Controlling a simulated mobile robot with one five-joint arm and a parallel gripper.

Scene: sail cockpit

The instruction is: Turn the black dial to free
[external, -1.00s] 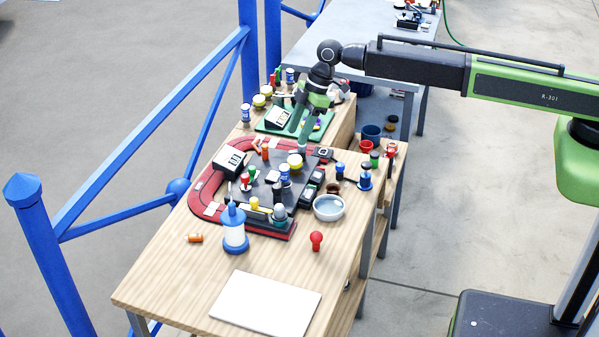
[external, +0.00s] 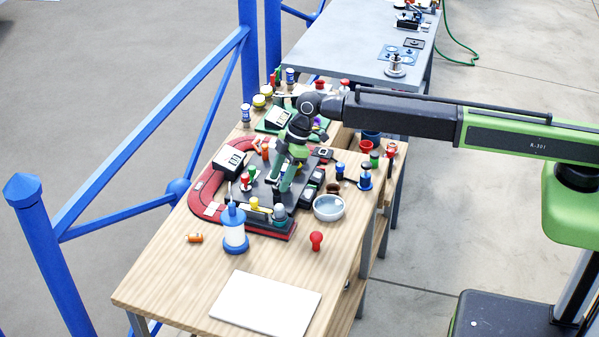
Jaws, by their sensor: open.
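My gripper (external: 281,193) is open and points down over the dark plate of the red-edged control board (external: 205,190) on the wooden table. Its fingers are low over the board's right-middle part, among the knobs. I cannot tell whether they touch anything. I cannot pick out the black dial or its free mark with certainty. A small black piece with a pale face (external: 324,153) sits at the board's far right corner. My gripper and wrist hide part of the board, including where a blue-and-white can and a yellow-topped knob stood.
The table's front holds a white sheet (external: 265,304).

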